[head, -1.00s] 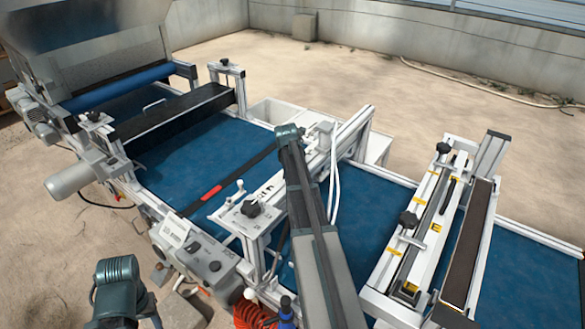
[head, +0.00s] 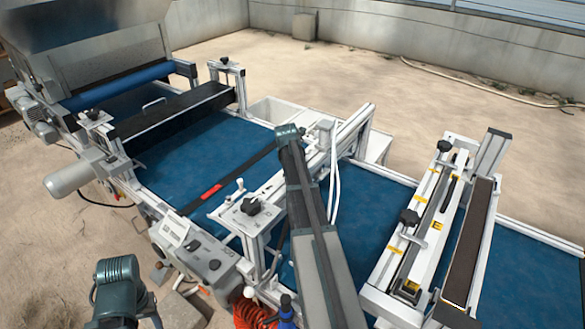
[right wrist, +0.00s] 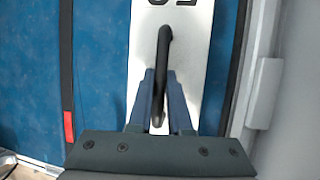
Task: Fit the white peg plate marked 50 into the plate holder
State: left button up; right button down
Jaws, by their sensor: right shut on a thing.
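The white peg plate (right wrist: 178,75) is a long pale strip in the right wrist view, with a black bar handle (right wrist: 165,60) and dark digits at the top, upside down and cut off. My right gripper (right wrist: 160,112) is shut on that handle. The plate is above the blue belt, beside a pale metal rail. In the head view a strip of the plate (head: 268,191) shows left of my right arm, which hides the gripper. The plate holder seems to be the white crossbeam frame (head: 345,128) with a black knob; the arm covers much of it. Whether plate and holder touch is unclear.
A black strip with a red mark (head: 210,192) crosses the blue belt (head: 190,160) left of the plate. A second crossbeam unit (head: 420,225) with black knobs stands right. A control box (head: 195,250) sits at the near side.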

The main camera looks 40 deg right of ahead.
jog(key=c, duration=0.8)
grip_release()
jog(key=shift+o, duration=0.2)
jog(key=p+v, duration=1.2)
jog(key=v, duration=0.1)
jog(key=shift+s+a+r, duration=0.15)
jog(key=shift+s+r, duration=0.05)
jog(key=shift+r, duration=0.1)
